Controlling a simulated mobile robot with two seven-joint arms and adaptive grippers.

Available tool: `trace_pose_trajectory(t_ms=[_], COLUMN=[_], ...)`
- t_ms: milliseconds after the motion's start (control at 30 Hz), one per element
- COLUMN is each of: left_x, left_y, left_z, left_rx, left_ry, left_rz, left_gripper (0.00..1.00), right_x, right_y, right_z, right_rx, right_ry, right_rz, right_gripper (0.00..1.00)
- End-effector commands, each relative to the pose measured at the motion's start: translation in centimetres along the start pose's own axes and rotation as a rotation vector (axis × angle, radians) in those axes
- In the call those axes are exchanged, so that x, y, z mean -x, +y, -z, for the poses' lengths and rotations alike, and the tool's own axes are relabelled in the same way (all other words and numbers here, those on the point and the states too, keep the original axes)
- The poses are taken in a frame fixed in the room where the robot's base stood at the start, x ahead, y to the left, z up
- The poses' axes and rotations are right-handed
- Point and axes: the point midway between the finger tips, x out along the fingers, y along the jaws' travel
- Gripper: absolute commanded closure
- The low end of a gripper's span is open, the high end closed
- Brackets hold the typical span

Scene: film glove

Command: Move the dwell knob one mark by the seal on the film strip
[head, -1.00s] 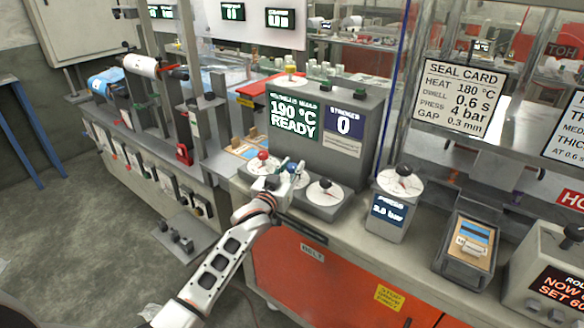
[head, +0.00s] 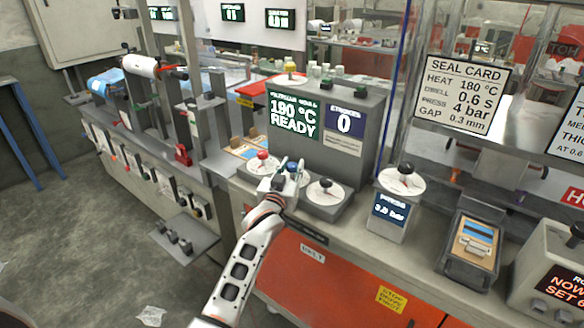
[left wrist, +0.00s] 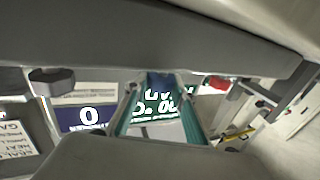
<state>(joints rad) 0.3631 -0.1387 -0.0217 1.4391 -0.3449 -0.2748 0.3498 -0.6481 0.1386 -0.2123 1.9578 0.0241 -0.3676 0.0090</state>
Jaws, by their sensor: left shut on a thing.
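My left gripper (head: 288,174) is at the row of dials in front of the grey sealer box. It is shut on a small blue knob (head: 292,166), mostly hidden by the fingers. In the left wrist view the teal fingers (left wrist: 160,95) close around something dark blue. A red knob (head: 262,156) on a white dial stands just left, and a black knob (head: 326,183) on another dial just right. I cannot read which is the dwell knob. A film strip with blue bands (head: 478,234) lies in the dark tray at right. My right gripper is not in view.
The sealer screen (head: 294,117) reads 190 °C READY, and the counter beside it (head: 344,123) reads 0. The seal card (head: 461,95) lists dwell 0.6 s. A press unit (head: 395,205) with a black-knobbed dial stands right of the dials.

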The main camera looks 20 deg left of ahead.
Motion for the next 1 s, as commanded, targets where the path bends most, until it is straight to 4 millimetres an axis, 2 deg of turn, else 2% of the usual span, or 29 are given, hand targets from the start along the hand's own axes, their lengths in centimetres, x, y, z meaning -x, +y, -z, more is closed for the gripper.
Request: trace_pose_trajectory(t_ms=[33,67,100,433,567,767,1000], left_x=[-0.1,-0.1,-0.1,0.0,0.6,3.5,8.3], left_y=[0.1,0.1,0.1,0.0,0.0,0.0,0.0], left_z=[0.4,0.4,0.4,0.1,0.0,-0.1,0.0], left_rx=[0.001,0.001,0.001,0.0,0.0,-0.001,0.001], left_ry=[0.007,0.007,0.006,0.002,0.001,0.0,0.001], left_rz=[-0.001,-0.001,-0.001,-0.001,0.0,-0.001,-0.001], left_gripper=[0.97,0.68,0.58,0.58,0.58,0.58,0.58], right_x=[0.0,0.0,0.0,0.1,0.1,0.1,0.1], right_y=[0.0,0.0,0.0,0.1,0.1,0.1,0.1], right_z=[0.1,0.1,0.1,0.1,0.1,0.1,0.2], right_rx=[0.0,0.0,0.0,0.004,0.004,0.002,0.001], right_ry=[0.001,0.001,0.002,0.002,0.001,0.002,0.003], right_rz=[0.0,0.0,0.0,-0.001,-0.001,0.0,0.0], right_gripper=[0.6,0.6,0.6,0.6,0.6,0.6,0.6])
